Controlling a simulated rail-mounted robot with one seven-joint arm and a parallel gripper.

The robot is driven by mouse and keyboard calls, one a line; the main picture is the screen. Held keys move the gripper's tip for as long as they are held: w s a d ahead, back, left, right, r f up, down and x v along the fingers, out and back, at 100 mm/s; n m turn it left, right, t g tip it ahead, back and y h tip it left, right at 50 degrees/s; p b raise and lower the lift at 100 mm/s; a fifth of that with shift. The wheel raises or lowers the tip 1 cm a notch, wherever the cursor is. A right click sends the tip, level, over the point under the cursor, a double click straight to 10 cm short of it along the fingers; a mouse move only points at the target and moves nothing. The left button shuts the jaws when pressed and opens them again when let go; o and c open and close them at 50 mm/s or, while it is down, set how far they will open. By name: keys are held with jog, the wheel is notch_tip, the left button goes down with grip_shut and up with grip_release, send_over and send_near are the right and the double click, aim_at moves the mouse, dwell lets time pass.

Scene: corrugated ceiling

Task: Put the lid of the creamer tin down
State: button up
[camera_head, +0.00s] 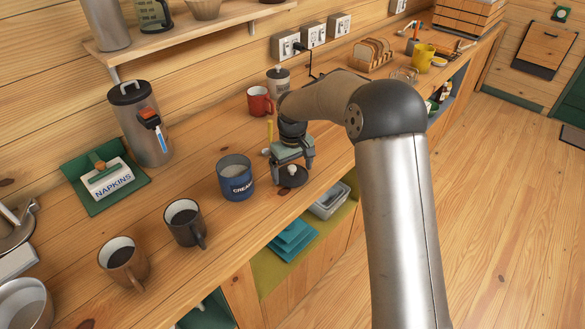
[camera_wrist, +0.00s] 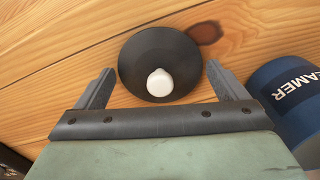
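The creamer tin (camera_head: 236,182) is a blue can labelled CREAMER, standing upright and uncovered on the wooden counter. Its side also shows at the right of the wrist view (camera_wrist: 286,98). The lid (camera_head: 291,180) is a dark round disc with a white knob, lying flat on the counter right of the tin, close to the front edge. In the wrist view the lid (camera_wrist: 142,52) lies ahead of my gripper. My gripper (camera_head: 292,169) is open just over the lid. Its fingers (camera_wrist: 160,70) stand wide on both sides of the white knob, with clear gaps.
Two dark mugs (camera_head: 184,224) (camera_head: 118,262) stand left of the tin, and a red mug (camera_head: 259,103) stands behind my gripper. A napkin holder (camera_head: 108,180) and a steel canister (camera_head: 140,125) are at the wall. Open shelves with teal items (camera_head: 292,240) lie below the counter edge.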

aim_at(292, 167)
jog(key=shift+r, duration=0.1)
notch_tip(292, 167, up, 12)
jog(key=b, duration=0.1)
jog(key=s+d+r+m, duration=0.25)
jog(key=s+d, duration=0.35)
jog(key=s, duration=0.3)
jog(key=s+d+f+m, duration=0.1)
jog(key=s+d, duration=0.2)
jog(key=s, duration=0.5)
jog(key=s+d+f+m, duration=0.2)
jog(key=s+d, duration=0.2)
jog(key=s, duration=0.5)
jog(key=s+d+f+m, duration=0.1)
jog(key=s+d, duration=0.3)
jog(key=s, duration=0.5)
jog(key=shift+d+f+t, duration=0.1)
jog(key=shift+f+t, duration=0.2)
jog(key=shift+f, duration=0.45)
